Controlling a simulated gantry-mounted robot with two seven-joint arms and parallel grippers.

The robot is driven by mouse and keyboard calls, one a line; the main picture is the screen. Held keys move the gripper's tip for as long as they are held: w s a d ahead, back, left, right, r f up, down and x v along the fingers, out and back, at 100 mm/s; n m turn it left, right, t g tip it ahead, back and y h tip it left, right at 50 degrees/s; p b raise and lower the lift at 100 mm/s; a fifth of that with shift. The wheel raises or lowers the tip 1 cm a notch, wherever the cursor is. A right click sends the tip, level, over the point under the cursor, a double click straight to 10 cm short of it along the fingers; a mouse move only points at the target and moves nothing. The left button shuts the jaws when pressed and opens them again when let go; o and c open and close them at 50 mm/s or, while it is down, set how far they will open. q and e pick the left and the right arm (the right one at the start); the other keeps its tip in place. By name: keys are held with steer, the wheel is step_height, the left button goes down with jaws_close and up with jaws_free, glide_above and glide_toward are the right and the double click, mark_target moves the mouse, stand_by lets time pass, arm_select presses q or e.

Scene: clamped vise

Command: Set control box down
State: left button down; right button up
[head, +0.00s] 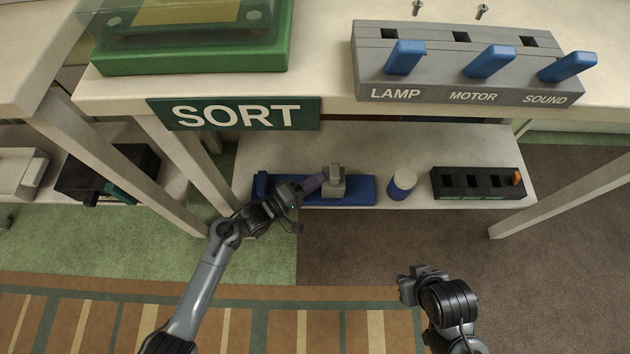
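A grey control box (463,82) with several blue levers, labelled LAMP, MOTOR and SOUND, sits on the table top at the right. A blue vise (350,192) with a grey block (334,181) on it lies on the lower shelf. My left gripper (304,189) is at the vise, just left of the grey block, beside a small purple piece (313,182). Its fingertips are too small to tell whether they grip anything. My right gripper (408,283) is low in front of the shelf, over the floor, away from both boxes; its finger opening is unclear.
A blue-and-white cylinder (402,185) and a black slotted box (478,183) with an orange piece stand on the shelf (430,145). A green case (190,50) sits on the table above the SORT sign (240,113). Table legs flank the shelf. Two screws lie behind the control box.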

arm_select(q)
steer(key=shift+w, duration=0.2)
steer(key=c, duration=1.3)
jaws_free()
steer(key=shift+s+f, duration=0.1)
